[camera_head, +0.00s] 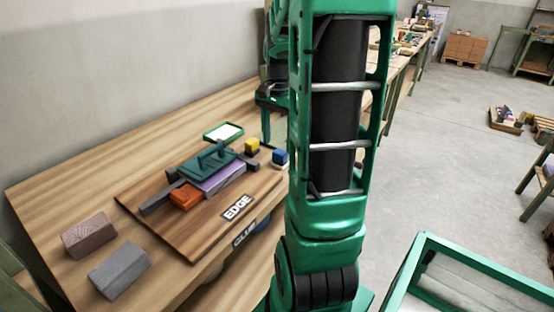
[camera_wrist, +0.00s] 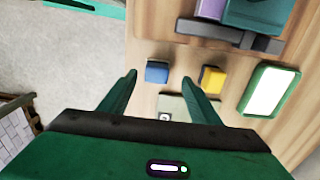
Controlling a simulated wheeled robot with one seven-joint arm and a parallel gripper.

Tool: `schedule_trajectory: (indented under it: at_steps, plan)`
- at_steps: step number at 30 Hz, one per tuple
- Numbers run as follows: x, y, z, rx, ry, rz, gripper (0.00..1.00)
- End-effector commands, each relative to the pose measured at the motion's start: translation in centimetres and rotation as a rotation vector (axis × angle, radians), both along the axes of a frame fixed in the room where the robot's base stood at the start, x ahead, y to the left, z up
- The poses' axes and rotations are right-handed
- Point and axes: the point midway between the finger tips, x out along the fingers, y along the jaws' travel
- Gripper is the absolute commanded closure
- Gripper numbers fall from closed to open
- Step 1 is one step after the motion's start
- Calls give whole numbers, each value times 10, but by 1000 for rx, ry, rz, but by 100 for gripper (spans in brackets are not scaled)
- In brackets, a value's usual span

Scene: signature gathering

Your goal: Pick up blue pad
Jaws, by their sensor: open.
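The blue pad (camera_head: 280,158) is a small blue block with a pale side, on the table near the right edge of the wooden board. In the wrist view the blue pad (camera_wrist: 157,72) lies ahead of the fingertips, close to the left one. My gripper (camera_wrist: 159,79) is open, with nothing held between its green fingers. In the head view my arm covers most of the gripper. I cannot tell its exact height above the pad.
A yellow block (camera_wrist: 212,80) sits right of the blue pad, then a green-framed white pad (camera_wrist: 270,90). A pale flat piece (camera_wrist: 188,105) shows between the fingers. A clamp-like green tool (camera_head: 208,160), purple block (camera_head: 222,181) and orange block (camera_head: 185,197) occupy the board.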

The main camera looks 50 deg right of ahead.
Motion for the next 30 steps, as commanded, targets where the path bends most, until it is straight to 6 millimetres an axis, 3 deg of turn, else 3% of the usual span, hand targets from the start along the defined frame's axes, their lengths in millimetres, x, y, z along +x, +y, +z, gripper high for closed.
schedule_trajectory:
  at_steps: [7, 15, 25, 30]
  plan:
    - [-2, 0, -17, 1, 1, 1, 43]
    - [-5, -2, -53, 2, 2, 2, 43]
    - [-4, -3, -60, -1, 0, 3, 43]
    - [-4, -2, -59, -1, 0, 3, 81]
